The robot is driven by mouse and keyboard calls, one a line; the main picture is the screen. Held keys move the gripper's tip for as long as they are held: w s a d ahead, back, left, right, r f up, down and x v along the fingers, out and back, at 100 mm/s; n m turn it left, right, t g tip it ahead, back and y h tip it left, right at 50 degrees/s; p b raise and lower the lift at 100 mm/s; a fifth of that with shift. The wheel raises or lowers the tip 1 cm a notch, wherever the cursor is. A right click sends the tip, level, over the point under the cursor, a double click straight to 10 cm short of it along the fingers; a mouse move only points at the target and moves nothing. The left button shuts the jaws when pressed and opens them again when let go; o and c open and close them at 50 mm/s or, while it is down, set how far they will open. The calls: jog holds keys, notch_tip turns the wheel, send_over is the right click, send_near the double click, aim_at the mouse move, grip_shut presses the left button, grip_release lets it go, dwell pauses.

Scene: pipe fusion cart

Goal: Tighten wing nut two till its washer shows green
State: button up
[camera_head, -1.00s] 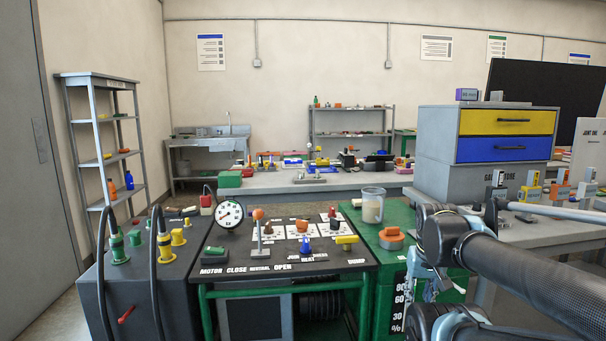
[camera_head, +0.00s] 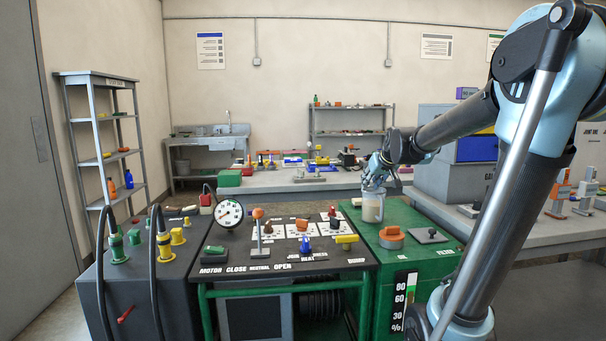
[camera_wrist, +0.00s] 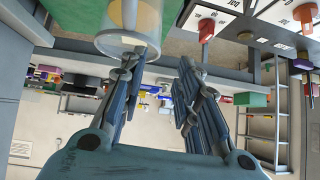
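I cannot make out wing nut two or its washer in either view. My gripper (camera_head: 376,176) is at the back of the green cabinet top, just above or behind the clear jug (camera_head: 371,209). In the wrist view, my gripper (camera_wrist: 157,70) has its two fingers spread apart with nothing between them. The jug (camera_wrist: 136,38) shows in the wrist view near the left fingertip; I cannot tell if they touch.
The back bench (camera_head: 270,184) holds several small items.

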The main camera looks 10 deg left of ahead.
jog(key=w+a+r+n+t+y, duration=0.1)
jog(key=w+a, duration=0.5)
jog(key=w, duration=0.3)
jog(key=w+a+r+n+y, duration=0.1)
jog(key=w+a+r+y, duration=0.1)
jog(key=w+a, duration=0.55)
jog(key=n+y, duration=0.2)
send_near(301, 173)
jog(key=shift+t, duration=0.4)
jog(key=x, duration=0.7)
jog(key=r+x, duration=0.1)
jog(key=x, duration=0.2)
jog(key=shift+w+a+f, duration=0.1)
jog(key=shift+w+a, duration=0.05)
jog(key=shift+w, duration=0.45)
grip_shut()
